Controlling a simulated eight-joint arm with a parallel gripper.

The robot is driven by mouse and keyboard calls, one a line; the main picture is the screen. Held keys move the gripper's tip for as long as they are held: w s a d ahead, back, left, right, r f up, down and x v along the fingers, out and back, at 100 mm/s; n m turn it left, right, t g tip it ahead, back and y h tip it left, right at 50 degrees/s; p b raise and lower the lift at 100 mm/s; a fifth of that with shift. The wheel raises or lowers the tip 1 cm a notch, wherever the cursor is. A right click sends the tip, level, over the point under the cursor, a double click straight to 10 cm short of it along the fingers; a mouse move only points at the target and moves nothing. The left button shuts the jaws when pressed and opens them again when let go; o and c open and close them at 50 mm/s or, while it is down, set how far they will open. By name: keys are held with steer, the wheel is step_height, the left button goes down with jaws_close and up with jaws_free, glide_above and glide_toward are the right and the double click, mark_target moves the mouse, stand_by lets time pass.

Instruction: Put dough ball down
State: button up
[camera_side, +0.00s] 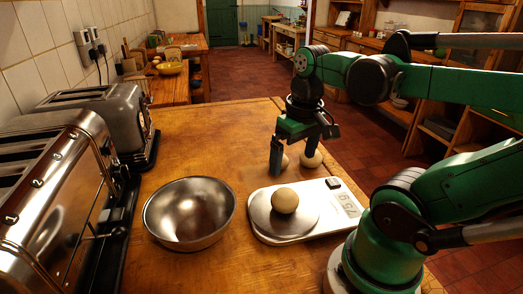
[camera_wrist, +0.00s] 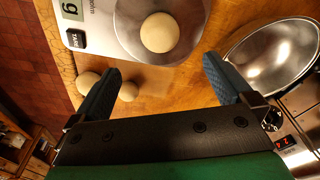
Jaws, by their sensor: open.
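A pale dough ball (camera_side: 285,201) rests on the round pan of the white kitchen scale (camera_side: 262,237). It also shows in the wrist view (camera_wrist: 158,32), on the scale pan (camera_wrist: 193,38). Two more dough balls lie on the wooden worktop behind the scale: one (camera_side: 311,159) by my right finger and one (camera_side: 285,160) partly hidden by my left finger. In the wrist view they sit beside my left finger, one at the outer side (camera_wrist: 87,82) and one at the inner side (camera_wrist: 129,91). My gripper (camera_side: 294,163) is open, with nothing held between its fingers.
A steel bowl (camera_side: 190,213) stands empty left of the scale. Two metal toasters (camera_side: 62,190) line the wall at the left. The worktop (camera_side: 215,130) is bare behind the bowl. Its right edge runs close past the dough balls, with the tiled floor beyond.

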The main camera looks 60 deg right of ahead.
steer(key=w+a+n+t, duration=0.4)
steer(key=w+a+t, duration=0.1)
steer(key=w+a, duration=0.2)
steer(key=shift+w+a+t+y, duration=0.3)
steer(key=shift+a+t, duration=0.1)
steer(key=shift+a, duration=0.1)
